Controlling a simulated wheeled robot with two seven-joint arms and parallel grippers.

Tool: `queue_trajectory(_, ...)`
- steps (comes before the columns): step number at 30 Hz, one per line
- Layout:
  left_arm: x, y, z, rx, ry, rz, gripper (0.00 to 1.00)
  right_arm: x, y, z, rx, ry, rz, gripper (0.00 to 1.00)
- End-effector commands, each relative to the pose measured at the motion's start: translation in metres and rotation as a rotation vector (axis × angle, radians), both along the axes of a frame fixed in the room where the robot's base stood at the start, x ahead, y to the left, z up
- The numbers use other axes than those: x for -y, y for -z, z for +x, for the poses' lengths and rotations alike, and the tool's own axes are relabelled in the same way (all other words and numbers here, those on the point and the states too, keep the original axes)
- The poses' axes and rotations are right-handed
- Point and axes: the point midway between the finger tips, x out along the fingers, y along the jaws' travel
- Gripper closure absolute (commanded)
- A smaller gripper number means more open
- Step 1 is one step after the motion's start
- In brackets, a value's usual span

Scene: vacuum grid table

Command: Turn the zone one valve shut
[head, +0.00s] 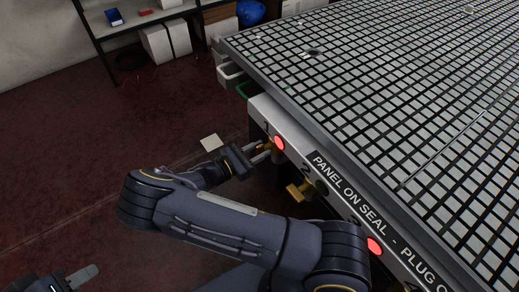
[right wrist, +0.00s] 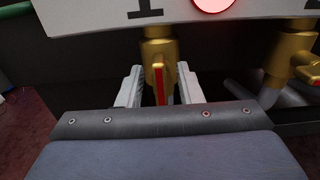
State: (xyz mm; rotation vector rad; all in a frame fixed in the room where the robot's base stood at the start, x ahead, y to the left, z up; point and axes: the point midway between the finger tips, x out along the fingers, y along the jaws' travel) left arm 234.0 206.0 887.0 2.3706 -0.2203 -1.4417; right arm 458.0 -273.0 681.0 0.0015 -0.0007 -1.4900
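The zone one valve (right wrist: 158,48) is brass with a red-striped handle. It hangs below the label 1 on the panel's edge, and its handle points down in the right wrist view. In the head view the valve (head: 267,145) is partly hidden by my right gripper (head: 260,153). The two pale fingers of my right gripper stand apart on either side of the handle, with a visible gap at each side. My left gripper (head: 82,276) is at the bottom left of the head view, away from the valves and mostly cut off.
A second brass valve (head: 301,190) sits to the right. Red lamps glow by valve one (head: 279,143) and further along the panel (head: 375,247). The grid table (head: 400,100) overhangs the panel. A shelf (head: 140,22) stands at the back left. The floor between is mostly clear.

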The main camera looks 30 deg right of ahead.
Motion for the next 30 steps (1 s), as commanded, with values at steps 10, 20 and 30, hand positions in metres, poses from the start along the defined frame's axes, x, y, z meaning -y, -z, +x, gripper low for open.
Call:
queue_trajectory(10,0.0,-0.0001,0.0,0.0,0.0,0.0,0.64,0.0033,0.0,0.0002,0.0,0.0,0.0,0.72)
queue_trajectory(20,0.0,-0.0001,0.0,0.0,0.0,0.0,0.64,0.003,0.0001,0.0003,0.0,-0.001,0.0,1.0)
queue_trajectory(30,0.0,0.0048,0.0,0.0,0.0,0.0,0.64,0.003,0.0012,0.0,0.063,0.0,0.005,1.0)
